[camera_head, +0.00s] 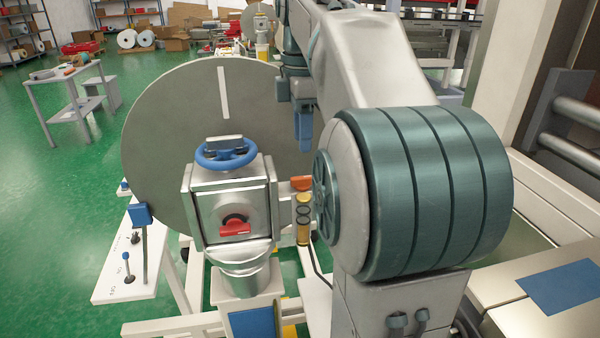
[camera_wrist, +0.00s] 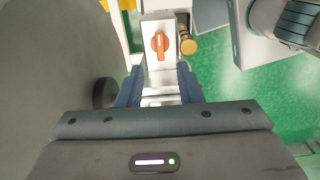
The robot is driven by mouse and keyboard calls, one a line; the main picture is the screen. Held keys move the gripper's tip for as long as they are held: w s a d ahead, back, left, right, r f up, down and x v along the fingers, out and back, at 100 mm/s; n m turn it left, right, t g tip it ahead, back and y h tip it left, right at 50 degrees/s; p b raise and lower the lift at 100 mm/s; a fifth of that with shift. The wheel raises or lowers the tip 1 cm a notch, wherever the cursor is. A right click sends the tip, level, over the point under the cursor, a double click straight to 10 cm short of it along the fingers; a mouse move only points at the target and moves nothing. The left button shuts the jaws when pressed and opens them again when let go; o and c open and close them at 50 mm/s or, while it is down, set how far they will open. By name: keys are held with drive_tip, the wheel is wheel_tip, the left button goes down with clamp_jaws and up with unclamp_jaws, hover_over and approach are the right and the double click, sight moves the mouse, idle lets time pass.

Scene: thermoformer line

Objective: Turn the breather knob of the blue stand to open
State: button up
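An orange knob (camera_wrist: 160,45) sits on a pale metal box in the wrist view, its grip and white mark running up and down the picture. It also shows side-on in the head view (camera_head: 301,183), right of a metal housing (camera_head: 232,205). That housing carries a blue handwheel (camera_head: 225,155) and a red knob (camera_head: 234,228). No readable label shows which knob is the breather. My gripper (camera_wrist: 158,72) is open, its blue fingers spread apart with the orange knob beyond their tips, not touching. In the head view my gripper (camera_head: 303,130) hangs above the orange knob.
A large grey disc (camera_head: 165,110) stands close on the left behind the housing. Yellow-gold cylinders (camera_head: 303,222) sit just below the orange knob; a brass fitting (camera_wrist: 188,46) is right of it in the wrist view. A white panel with small levers (camera_head: 118,265) is lower left.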

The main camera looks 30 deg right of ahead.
sight(302, 177)
wheel_tip(302, 177, down, 8)
drive_tip(key=shift+f, duration=0.2)
clamp_jaws()
